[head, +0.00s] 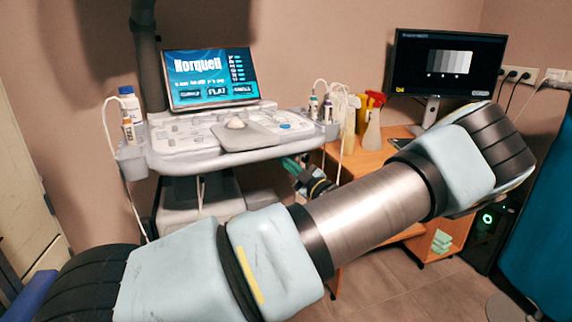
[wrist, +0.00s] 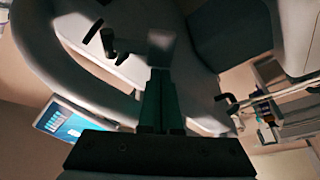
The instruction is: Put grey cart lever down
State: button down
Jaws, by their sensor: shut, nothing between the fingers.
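The grey cart (head: 215,155) stands at the left of the head view, with a control panel and a lit screen. My gripper (head: 288,162) is just below the right end of its panel; its dark green fingers point towards the cart. In the wrist view my gripper (wrist: 160,75) is shut and empty, under the cart's pale body. A small grey block-shaped piece (wrist: 161,45) shows right at the fingertips; it may be the lever, and I cannot tell whether they touch. A dark curved piece (wrist: 107,42) lies left of it. The lever cannot be made out in the head view.
Bottles (head: 130,108) stand in a holder at the cart's left. A wooden desk (head: 372,158) right of the cart bears spray bottles (head: 371,125) and a monitor (head: 445,65). A black computer case (head: 490,235) stands at the right. Hanging cables run near the gripper.

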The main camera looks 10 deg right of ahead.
jog(key=shift+d+f+n+g+y+b, duration=0.1)
jog(key=shift+f+n+g+y+b, duration=0.25)
jog(key=shift+n+b, duration=0.3)
jog(key=shift+w+d+f+n+g+b, duration=0.15)
jog(key=shift+d+f+n+g+b, duration=0.4)
jog(key=shift+n+b, duration=1.35)
jog(key=shift+w+d+f+n+g+b, duration=0.2)
jog(key=shift+d+f+n+g+b, duration=0.3)
jog(key=shift+n+b, duration=1.4)
jog(key=shift+w+d+f+n+g+b, duration=0.15)
jog(key=shift+d+f+n+g+b, duration=0.5)
jog(key=shift+b, duration=2.2)
jog(key=shift+n+t, duration=0.25)
jog(key=shift+n, duration=0.05)
jog(key=shift+f, duration=0.1)
